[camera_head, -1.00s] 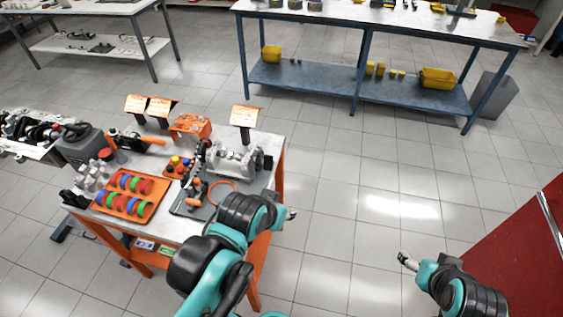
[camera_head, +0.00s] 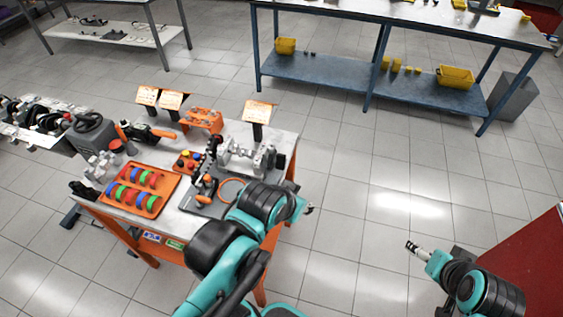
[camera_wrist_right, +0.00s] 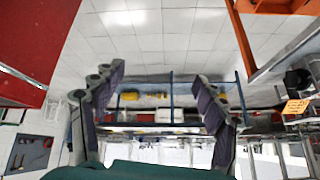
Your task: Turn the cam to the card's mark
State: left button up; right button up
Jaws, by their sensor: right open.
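The grey metal cam assembly (camera_head: 245,155) sits on a dark base at the right of the orange-framed workbench (camera_head: 232,128). A card on a stand (camera_head: 258,112) is behind it; its mark is too small to read. My left gripper (camera_head: 308,208) is past the bench's right edge, apart from the cam; its fingers are too small to judge. My right gripper (camera_head: 411,246) is over the floor, far right of the bench. In the right wrist view its two fingers (camera_wrist_right: 160,80) are spread with nothing between them.
A blue-framed table (camera_head: 330,73) is at the back. A red surface (camera_head: 535,262) is at the right. The floor between is clear.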

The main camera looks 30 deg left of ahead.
jog(key=w+a+m+y+b, duration=0.1)
jog(key=w+a+y, duration=0.3)
jog(key=w+a, duration=0.45)
jog(key=m+g+y+b, duration=0.4)
jog(key=g+y, duration=0.1)
jog(key=y, duration=0.6)
send_near(281, 162)
jog(key=w+a+f, duration=0.1)
jog(key=a, duration=0.4)
jog(key=a+b, duration=0.1)
jog(key=a+f+b, duration=0.1)
jog(key=a, duration=0.1)
jog(key=shift+w+a, duration=0.3)
jog(key=shift+w, duration=0.05)
jog(key=shift+w+a, duration=0.1)
jog(key=shift+a, duration=0.6)
jog(key=c, duration=1.2)
